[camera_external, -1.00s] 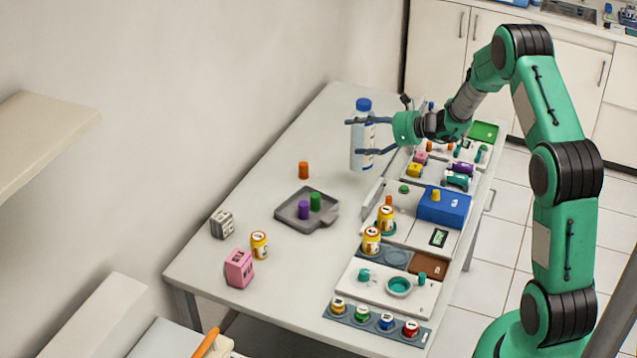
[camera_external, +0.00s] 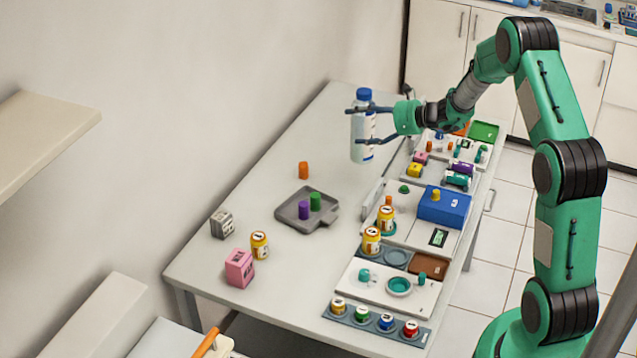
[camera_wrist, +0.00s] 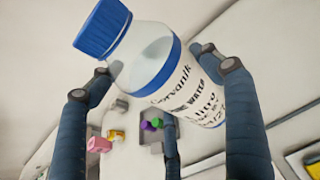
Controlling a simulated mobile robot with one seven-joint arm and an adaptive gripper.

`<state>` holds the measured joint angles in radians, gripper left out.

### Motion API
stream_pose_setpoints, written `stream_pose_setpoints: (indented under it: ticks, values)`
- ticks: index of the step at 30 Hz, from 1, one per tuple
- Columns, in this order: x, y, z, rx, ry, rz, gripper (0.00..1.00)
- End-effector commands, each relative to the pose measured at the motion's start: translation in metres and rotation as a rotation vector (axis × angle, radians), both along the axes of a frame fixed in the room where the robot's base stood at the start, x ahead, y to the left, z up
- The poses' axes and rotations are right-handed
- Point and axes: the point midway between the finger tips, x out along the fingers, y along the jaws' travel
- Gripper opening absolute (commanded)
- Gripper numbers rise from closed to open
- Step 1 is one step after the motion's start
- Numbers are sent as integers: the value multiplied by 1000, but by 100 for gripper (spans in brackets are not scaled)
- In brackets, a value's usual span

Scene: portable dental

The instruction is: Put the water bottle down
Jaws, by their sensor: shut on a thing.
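The water bottle (camera_external: 362,128) is white and clear with a blue cap. It is upright in the external view, over the far part of the table. My gripper (camera_external: 366,124) is shut on the bottle, with its fingers around the bottle's sides. In the wrist view the bottle (camera_wrist: 165,70) fills the upper middle, with its blue cap at upper left and its printed label facing the camera. My gripper (camera_wrist: 160,80) shows there with dark fingers on both sides of it. The bottle's base appears to be above the table (camera_external: 265,255), though the exact gap is hard to judge.
A pink box (camera_external: 239,268) and yellow can (camera_external: 259,245) are at front left. Equipment, including a blue box (camera_external: 443,207), lines the right side.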

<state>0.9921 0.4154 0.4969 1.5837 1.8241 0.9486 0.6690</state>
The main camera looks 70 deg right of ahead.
Motion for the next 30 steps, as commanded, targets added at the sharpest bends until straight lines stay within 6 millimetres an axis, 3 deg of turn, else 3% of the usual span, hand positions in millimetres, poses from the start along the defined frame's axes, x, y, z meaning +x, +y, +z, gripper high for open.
stream_pose_setpoints:
  ticks: [11,17,23,30]
  values:
    - [4,2,3,-2,-3,5,21]
    - [22,20,3,-3,-3,32,21]
    - [57,56,2,-3,-2,86,21]
    - [110,119,3,-1,-3,174,21]
